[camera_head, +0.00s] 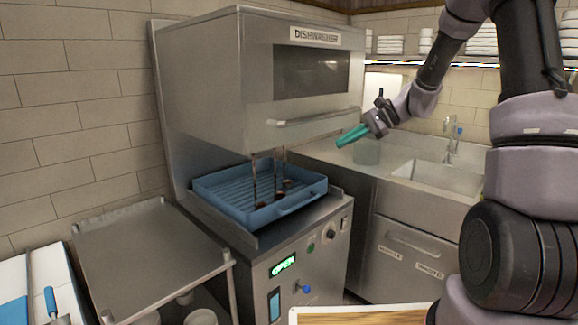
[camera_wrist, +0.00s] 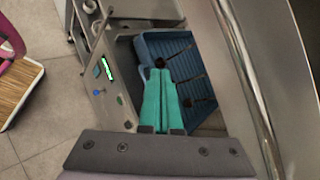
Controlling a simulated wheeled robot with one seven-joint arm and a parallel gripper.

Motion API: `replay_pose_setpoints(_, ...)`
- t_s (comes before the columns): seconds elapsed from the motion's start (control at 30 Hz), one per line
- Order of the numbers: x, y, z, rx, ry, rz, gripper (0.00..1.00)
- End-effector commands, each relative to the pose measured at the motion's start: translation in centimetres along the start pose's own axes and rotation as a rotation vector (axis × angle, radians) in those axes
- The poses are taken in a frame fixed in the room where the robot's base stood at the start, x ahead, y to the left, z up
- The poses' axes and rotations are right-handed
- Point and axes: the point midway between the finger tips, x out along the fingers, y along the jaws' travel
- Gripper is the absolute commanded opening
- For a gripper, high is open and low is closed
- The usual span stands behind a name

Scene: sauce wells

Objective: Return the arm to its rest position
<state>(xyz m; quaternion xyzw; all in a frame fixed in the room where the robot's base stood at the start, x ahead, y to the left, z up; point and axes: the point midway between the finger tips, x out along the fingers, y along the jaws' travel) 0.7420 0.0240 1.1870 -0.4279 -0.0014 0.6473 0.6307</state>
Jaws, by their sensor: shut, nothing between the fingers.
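My gripper (camera_head: 341,140) has teal fingers that are closed together and empty. In the head view it is in the air in front of the right part of the dishwasher hood (camera_head: 225,95), pointing left. In the wrist view the shut fingers (camera_wrist: 161,78) point toward the blue rack (camera_wrist: 150,45) and overlap it in the picture. My arm reaches in from the right side of the head view, bent at the elbow.
The dishwasher hood is raised above the blue rack (camera_head: 222,182), which holds several dark ladles (camera_head: 254,182). A green display (camera_head: 283,265) reads OPEN. A steel cart (camera_head: 150,245) stands left; a sink (camera_head: 440,176) and stacked dishes (camera_head: 484,40) are right.

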Motion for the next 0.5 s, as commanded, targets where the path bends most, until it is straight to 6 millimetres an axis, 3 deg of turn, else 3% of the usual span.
replay_pose_setpoints(0.03, -1.2, 0.4, 2.2, -0.064, 0.040, 0.033, 0.00)
replay_pose_setpoints(0.2, -4.6, 3.0, 7.5, -0.249, 0.174, 0.142, 0.00)
replay_pose_setpoints(0.5, -11.1, 8.7, 14.7, -0.563, 0.437, 0.273, 0.00)
